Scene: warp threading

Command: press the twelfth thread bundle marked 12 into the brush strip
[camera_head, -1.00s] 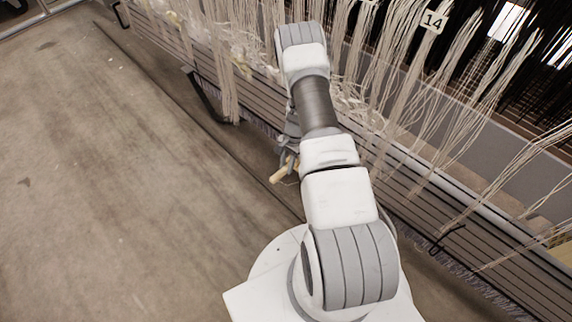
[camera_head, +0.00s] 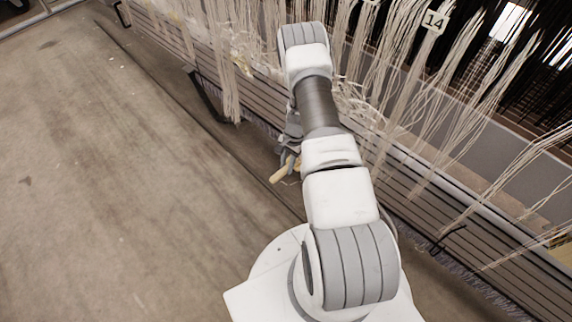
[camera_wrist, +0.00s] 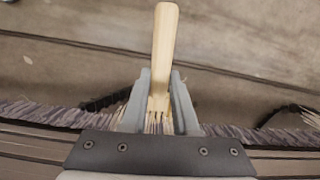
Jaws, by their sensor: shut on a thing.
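My gripper (camera_wrist: 158,112) is shut on a pale wooden handle (camera_wrist: 164,50) with thin light threads (camera_wrist: 158,124) at its lower end, between two grey fingers. I cannot read a number 12 on it. The fuzzy grey brush strip (camera_wrist: 45,115) runs across the wrist view on both sides of the fingers, close to them. Whether the threads are in the bristles is hidden by the gripper. In the head view the wooden handle (camera_head: 283,174) sticks out left of my arm, low beside the loom; my arm hides most of the gripper there.
Several hanging thread bundles (camera_head: 470,95) fan up to the right of my arm, one with a tag 14 (camera_head: 434,20). A slatted beam (camera_head: 480,240) runs diagonally along the loom. Dark hooks (camera_head: 447,240) hang on its front. The floor (camera_head: 110,190) to the left is clear.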

